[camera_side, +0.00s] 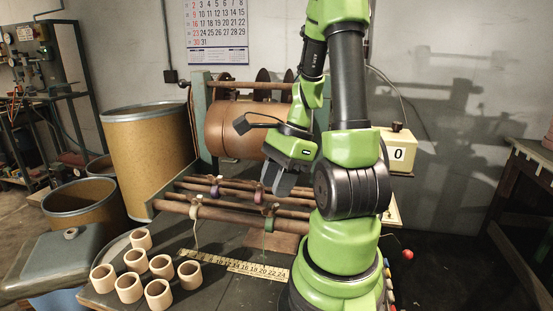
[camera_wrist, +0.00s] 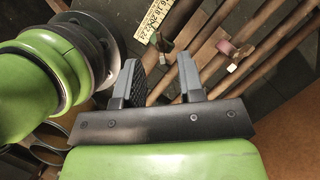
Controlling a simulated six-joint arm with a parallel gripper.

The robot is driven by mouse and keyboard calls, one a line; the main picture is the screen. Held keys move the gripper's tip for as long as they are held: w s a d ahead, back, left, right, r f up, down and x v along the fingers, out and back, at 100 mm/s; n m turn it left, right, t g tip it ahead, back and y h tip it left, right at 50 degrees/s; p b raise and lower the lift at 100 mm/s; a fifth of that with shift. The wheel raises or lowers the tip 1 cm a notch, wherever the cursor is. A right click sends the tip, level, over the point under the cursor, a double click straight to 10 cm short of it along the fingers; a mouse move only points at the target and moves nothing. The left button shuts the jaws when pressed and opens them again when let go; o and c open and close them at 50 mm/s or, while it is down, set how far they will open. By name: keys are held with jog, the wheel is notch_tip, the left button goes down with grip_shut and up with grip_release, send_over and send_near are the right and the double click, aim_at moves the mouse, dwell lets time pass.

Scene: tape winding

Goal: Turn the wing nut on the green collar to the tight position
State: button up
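The green collar (camera_side: 270,220) sits on the front wooden rod in the side view, low and left of my gripper (camera_side: 284,183). Its wing nut is too small there to tell which way it points.
A pink-purple collar (camera_wrist: 227,47) sits on a neighbouring rod, also seen in the side view (camera_side: 259,194). A cream collar (camera_side: 196,206) and a purple one (camera_side: 215,188) are farther left. A yellow ruler (camera_side: 235,265) and several pale rings (camera_side: 161,266) lie in front.

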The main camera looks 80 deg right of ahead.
aim_at(269, 207)
jog(key=shift+r, duration=2.6)
jog(key=w+a+m+g+h, duration=0.2)
jog(key=m+g+h, duration=0.1)
jog(key=m, duration=1.5)
jog(key=w+a+m+g+h, duration=0.2)
jog(key=m+g+h, duration=0.15)
jog(key=m, duration=1.45)
jog(key=x, duration=1)
jog(key=shift+a+f, duration=0.1)
jog(key=shift+f, duration=0.15)
grip_shut()
